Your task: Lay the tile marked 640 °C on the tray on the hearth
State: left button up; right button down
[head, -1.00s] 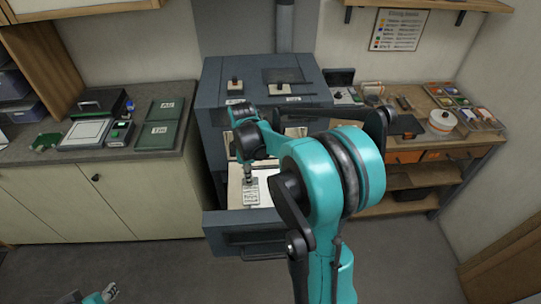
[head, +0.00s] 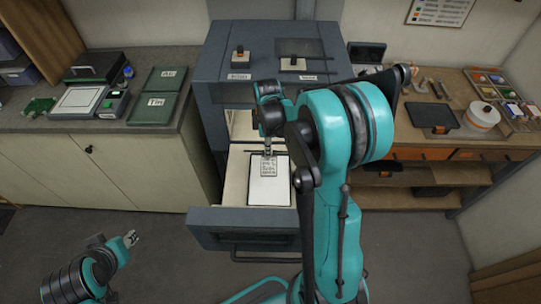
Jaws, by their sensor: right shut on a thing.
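My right gripper (head: 267,151) points down over the open drawer of the grey kiln. It is shut on a small pale tile (head: 268,168) with dark writing, too small to read. The tile is over the back part of a white, dark-edged tray (head: 268,194) lying on the pale hearth (head: 233,190) in the drawer. Whether the tile touches the tray I cannot tell. My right arm hides the right side of the drawer. My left gripper (head: 131,238) is low at the left, away from the kiln; its fingers are too small to judge.
The kiln (head: 220,66) stands between a left counter with green boxes (head: 157,92) and a right wooden bench with a white round pot (head: 482,115) and a dark tray (head: 432,117). The drawer front (head: 245,239) juts out over clear floor.

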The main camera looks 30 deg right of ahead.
aim_at(269, 163)
notch_tip(269, 163, down, 4)
jog(key=shift+d+f+b, duration=0.15)
jog(key=shift+f+b, duration=0.05)
jog(key=shift+b, duration=0.6)
notch_tip(269, 163, down, 5)
jog(key=b, duration=0.3)
jog(key=shift+r, duration=0.1)
jog(key=shift+f+b, duration=0.7)
jog(key=shift+b, duration=0.1)
jog(key=shift+f, duration=0.1)
jog(key=c, duration=1.3)
grip_release()
jog(key=shift+c, duration=0.2)
